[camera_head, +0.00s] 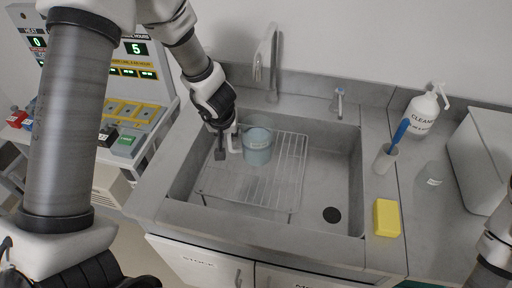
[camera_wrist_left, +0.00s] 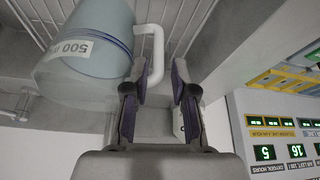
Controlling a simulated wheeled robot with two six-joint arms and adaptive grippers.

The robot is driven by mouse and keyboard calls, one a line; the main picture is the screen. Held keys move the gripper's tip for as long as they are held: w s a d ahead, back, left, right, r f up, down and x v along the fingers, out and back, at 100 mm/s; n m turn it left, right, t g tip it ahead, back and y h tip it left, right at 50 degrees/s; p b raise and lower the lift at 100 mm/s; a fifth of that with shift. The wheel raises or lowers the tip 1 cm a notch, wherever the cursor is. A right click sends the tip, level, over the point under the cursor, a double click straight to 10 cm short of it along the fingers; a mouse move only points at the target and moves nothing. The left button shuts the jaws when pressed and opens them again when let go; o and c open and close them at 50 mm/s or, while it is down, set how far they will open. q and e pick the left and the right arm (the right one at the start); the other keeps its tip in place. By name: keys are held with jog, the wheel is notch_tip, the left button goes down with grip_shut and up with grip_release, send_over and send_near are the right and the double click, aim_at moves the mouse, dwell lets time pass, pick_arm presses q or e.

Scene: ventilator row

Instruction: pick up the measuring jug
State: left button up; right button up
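The measuring jug (camera_head: 257,148) is pale blue and translucent with a white handle on its left. It stands upright on the wire rack (camera_head: 290,177) in the sink. It also shows at the upper left of the left wrist view (camera_wrist_left: 88,45), with a "500" label. My left gripper (camera_head: 226,146) is beside the handle in the head view. In the left wrist view its two fingers (camera_wrist_left: 160,72) are apart, with the handle's bar at the gap between the fingertips. Whether a finger touches the handle cannot be told. My right gripper is out of view.
A tap (camera_head: 268,62) rises behind the sink (camera_head: 335,180). On the right counter are a cleaner bottle (camera_head: 422,112), a brush in a holder (camera_head: 386,158), a yellow sponge (camera_head: 387,218) and a grey box (camera_head: 482,160). A ventilator panel (camera_head: 132,85) stands left.

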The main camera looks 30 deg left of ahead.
pick_arm(q)
jog(key=x, duration=0.2)
jog(key=shift+w+f, duration=0.1)
jog(key=shift+f, duration=0.2)
jog(key=b+x, duration=0.2)
jog(key=x, duration=0.2)
jog(key=shift+f, duration=0.35)
jog(key=shift+w, duration=0.15)
jog(key=shift+r, duration=0.1)
grip_shut()
